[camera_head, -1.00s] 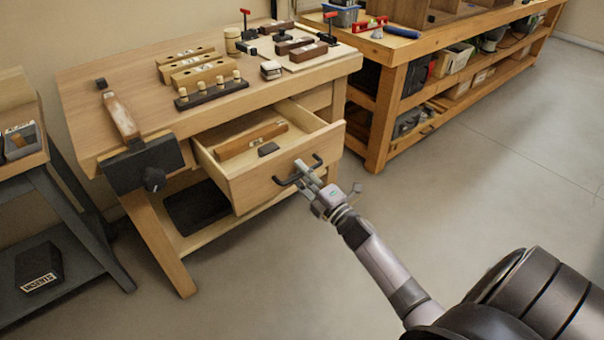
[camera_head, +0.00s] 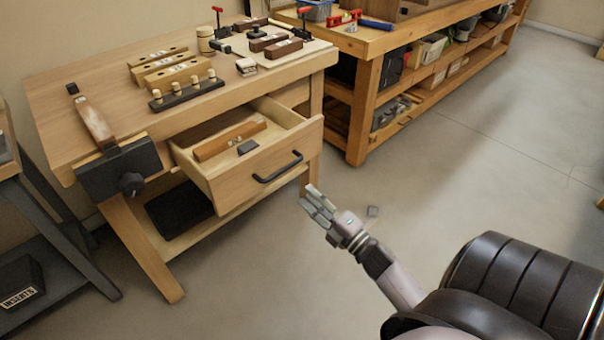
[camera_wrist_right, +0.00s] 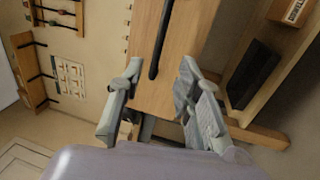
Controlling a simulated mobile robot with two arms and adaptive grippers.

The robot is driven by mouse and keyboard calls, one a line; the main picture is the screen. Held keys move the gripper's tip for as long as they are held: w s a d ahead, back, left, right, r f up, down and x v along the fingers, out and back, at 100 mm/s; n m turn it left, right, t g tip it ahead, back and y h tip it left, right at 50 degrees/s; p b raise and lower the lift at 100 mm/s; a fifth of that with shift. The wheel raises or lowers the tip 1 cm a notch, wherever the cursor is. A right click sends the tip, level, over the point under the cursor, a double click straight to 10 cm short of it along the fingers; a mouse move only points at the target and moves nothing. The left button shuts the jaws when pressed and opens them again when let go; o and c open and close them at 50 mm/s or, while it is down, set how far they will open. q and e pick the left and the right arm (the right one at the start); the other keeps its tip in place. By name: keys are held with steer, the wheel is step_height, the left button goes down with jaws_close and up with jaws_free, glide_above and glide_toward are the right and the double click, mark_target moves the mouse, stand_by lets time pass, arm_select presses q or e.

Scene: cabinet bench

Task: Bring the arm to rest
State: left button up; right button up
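My right gripper (camera_head: 317,203) is in front of the open drawer (camera_head: 225,186) and apart from its black bar handle (camera_head: 278,167). In the right wrist view, its two fingers (camera_wrist_right: 155,98) stand spread with nothing between them, and the handle (camera_wrist_right: 160,45) is beyond the fingertips. The drawer is pulled out of the wooden workbench (camera_head: 75,100) and holds a brown wooden bar (camera_head: 228,141) and a small dark block (camera_head: 248,147). My left gripper is not in view.
A black vise (camera_head: 120,172) juts from the workbench's front left. A grey stand (camera_head: 50,225) is at the left, and a long wooden shelf bench (camera_head: 360,105) is at the back right. The floor (camera_head: 470,180) on the right is clear.

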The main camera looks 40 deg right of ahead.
steer(key=shift+s, duration=0.2)
stand_by(0.4)
